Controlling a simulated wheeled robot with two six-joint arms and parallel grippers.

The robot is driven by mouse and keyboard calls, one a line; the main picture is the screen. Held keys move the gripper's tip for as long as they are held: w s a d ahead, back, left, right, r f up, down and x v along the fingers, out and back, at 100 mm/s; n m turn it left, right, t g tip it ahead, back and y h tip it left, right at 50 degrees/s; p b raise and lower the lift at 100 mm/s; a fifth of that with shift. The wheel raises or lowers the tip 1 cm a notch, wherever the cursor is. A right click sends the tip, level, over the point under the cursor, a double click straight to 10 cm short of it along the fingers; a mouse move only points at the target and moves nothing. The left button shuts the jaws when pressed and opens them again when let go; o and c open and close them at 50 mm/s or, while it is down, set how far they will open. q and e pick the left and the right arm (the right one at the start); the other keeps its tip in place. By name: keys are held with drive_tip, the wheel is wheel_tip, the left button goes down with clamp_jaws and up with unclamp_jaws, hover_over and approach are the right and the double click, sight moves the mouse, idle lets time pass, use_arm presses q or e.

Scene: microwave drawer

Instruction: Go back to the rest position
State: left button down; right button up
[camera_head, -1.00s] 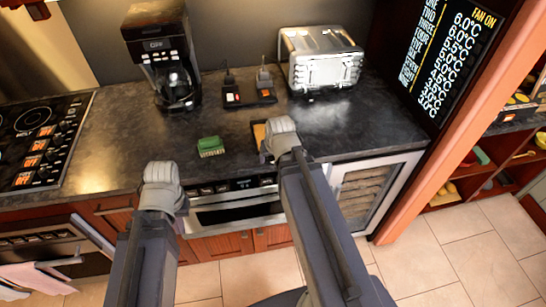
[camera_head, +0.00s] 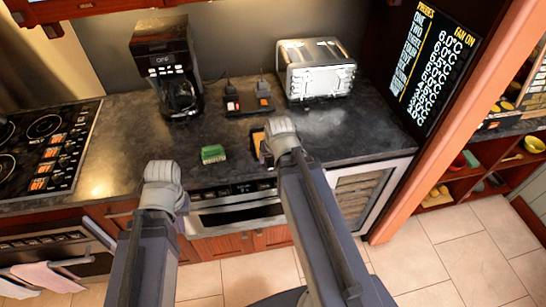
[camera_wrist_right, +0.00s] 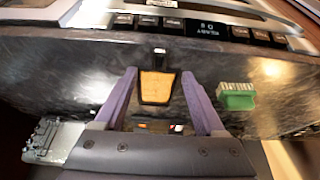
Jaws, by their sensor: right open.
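My left gripper (camera_head: 163,180) is in front of the counter's front edge in the head view. Its fingers are hidden behind the wrist, so I cannot tell its jaw state. A yellow, black-edged item (camera_wrist_right: 157,88) shows in the gap, apparently on the counter beyond. The microwave drawer (camera_head: 235,214) under the counter appears shut.
On the dark counter (camera_head: 110,150) are a coffee maker (camera_head: 165,70), a toaster (camera_head: 315,69), a dark block with switches (camera_head: 248,103) and a green sponge-like item (camera_head: 213,154). A stove (camera_head: 40,150) is at left, shelves (camera_head: 480,175) at right. Tiled floor (camera_head: 440,245) is clear at lower right.

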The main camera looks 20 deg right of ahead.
drive_tip(key=s+a+f+n+g, duration=0.1)
drive_tip(key=s+a+n, duration=0.1)
drive_tip(key=a, duration=0.5)
drive_tip(key=s+a+f+n+g+b, duration=0.1)
drive_tip(key=s+a+n+g, duration=0.1)
drive_tip(key=s+a, duration=0.3)
drive_tip(key=s+a+f+n+g, duration=0.1)
drive_tip(key=s+a+n, duration=0.1)
drive_tip(key=a, duration=0.7)
drive_tip(key=shift+s+n+g, duration=0.3)
drive_tip(key=shift+s+g, duration=0.1)
drive_tip(key=shift+s, duration=0.25)
